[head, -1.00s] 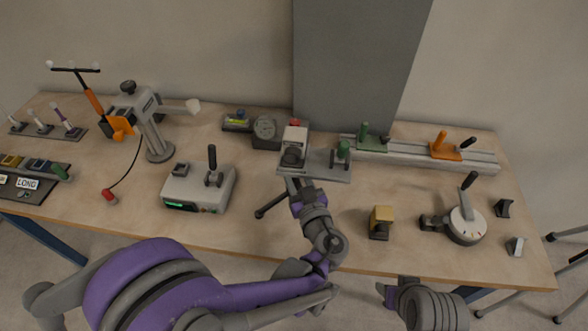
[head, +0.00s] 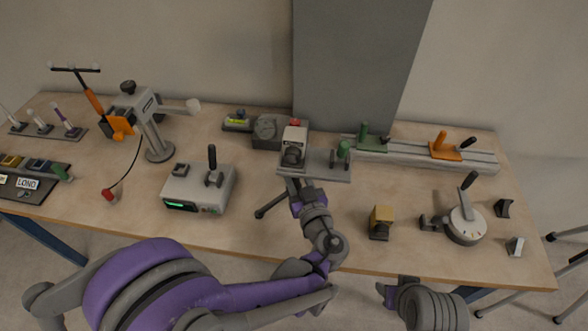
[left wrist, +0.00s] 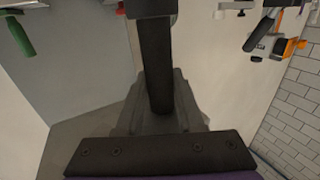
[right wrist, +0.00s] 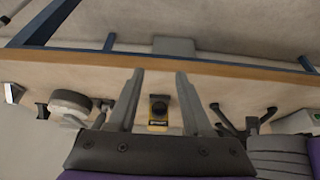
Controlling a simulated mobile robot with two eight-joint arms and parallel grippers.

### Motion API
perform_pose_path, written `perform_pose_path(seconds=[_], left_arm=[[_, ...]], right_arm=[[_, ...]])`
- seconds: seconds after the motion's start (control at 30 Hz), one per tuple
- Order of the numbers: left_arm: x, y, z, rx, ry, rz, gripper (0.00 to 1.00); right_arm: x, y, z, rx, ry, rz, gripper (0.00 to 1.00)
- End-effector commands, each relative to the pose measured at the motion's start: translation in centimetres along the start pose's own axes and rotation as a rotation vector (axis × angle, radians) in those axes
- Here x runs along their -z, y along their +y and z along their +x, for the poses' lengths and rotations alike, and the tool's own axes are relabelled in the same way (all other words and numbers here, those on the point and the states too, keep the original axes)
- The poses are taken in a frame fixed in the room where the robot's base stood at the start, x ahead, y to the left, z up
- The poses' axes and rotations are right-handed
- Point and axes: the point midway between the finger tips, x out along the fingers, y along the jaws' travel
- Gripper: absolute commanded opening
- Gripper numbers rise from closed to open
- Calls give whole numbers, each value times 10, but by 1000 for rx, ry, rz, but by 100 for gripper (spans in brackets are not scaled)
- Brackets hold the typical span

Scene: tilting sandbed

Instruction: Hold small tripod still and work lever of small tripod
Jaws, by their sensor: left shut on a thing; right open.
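The small tripod stands near the middle of the table, with a dark leg (head: 267,207) splayed to the left. A grey plate (head: 318,171) above it bears a camera-like block (head: 293,150) and a green handle (head: 343,150). I cannot tell for sure which part is its lever. My left gripper (head: 302,190) is shut just under the plate. In the left wrist view a dark upright post (left wrist: 156,65) stands between the fingers (left wrist: 160,115). My right gripper (right wrist: 160,75) is open and empty near the table's front edge; its wrist shows low in the head view.
A grey box with a joystick (head: 198,188) is on the left. A rail (head: 415,155) and a grey panel (head: 355,60) stand behind.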

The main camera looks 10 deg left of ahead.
Motion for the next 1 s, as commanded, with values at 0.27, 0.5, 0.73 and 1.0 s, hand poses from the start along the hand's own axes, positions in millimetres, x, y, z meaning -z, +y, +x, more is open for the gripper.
perform_pose_path(seconds=[0.27,0.5,0.73,1.0], left_arm=[[0,0,0,0,-1,-1,0],[0,0,0,0,-1,-1,0],[0,0,0,0,-1,-1,0],[0,0,0,0,-1,-1,0]], right_arm=[[0,-1,0,-2,-2,-23,30],[13,-15,-11,-73,-28,-487,0],[52,-42,-41,-247,-46,-1296,0],[114,-97,-103,-593,-50,-2157,0]])
